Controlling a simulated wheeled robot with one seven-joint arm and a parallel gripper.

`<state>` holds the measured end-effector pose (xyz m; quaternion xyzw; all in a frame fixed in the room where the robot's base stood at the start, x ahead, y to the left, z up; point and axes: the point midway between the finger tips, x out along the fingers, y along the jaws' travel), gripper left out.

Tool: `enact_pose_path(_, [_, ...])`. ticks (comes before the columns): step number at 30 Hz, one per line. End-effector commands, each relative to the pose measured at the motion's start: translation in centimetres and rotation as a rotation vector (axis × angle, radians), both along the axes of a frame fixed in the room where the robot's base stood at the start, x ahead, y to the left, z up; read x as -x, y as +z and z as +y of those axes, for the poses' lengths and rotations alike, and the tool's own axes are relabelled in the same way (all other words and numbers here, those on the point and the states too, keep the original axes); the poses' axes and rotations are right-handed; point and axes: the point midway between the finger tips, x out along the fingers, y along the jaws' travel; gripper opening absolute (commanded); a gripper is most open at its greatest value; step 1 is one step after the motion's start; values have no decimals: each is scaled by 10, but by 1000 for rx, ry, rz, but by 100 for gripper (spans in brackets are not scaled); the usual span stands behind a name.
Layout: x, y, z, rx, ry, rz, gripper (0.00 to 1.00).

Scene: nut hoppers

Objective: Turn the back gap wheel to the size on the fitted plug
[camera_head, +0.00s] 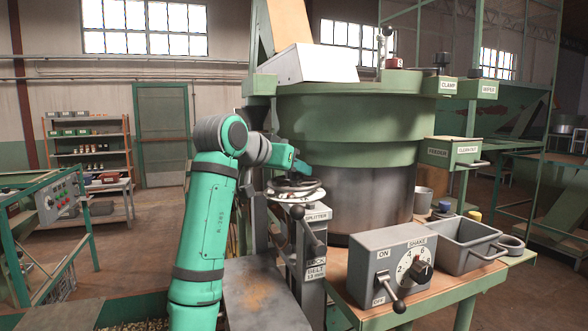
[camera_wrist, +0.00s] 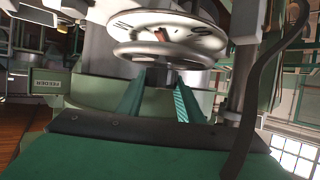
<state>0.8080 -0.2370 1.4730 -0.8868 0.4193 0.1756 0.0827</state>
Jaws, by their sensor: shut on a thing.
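A metal handwheel (camera_head: 296,190) sits on top of the grey post labelled SPLITTER (camera_head: 316,216), in front of the big green and steel drum. In the wrist view the wheel (camera_wrist: 168,48) is large, with a second disc bearing dark marks (camera_wrist: 190,22) against it. My gripper (camera_head: 298,176) is at the wheel from above. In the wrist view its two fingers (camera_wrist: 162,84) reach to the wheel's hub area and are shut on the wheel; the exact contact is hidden. I cannot make out the size marks or identify the fitted plug.
A SHAKE box (camera_head: 405,265) with a knob and lever stands on the bench at right, beside a grey metal bin (camera_head: 466,240). Small blue and yellow items (camera_head: 474,215) lie behind the bin. A lever (camera_head: 308,232) stands close below the wheel. The drum (camera_head: 350,190) is close behind it.

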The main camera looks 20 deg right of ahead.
Motion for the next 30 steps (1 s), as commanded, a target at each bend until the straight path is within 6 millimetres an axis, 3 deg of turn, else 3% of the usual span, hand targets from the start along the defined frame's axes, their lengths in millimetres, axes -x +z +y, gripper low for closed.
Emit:
enact_pose_path(12, [-1, 2, -1, 4, -351, 0, 11])
enact_pose_path(30, [0, 0, -1, -1, -577, 0, 11])
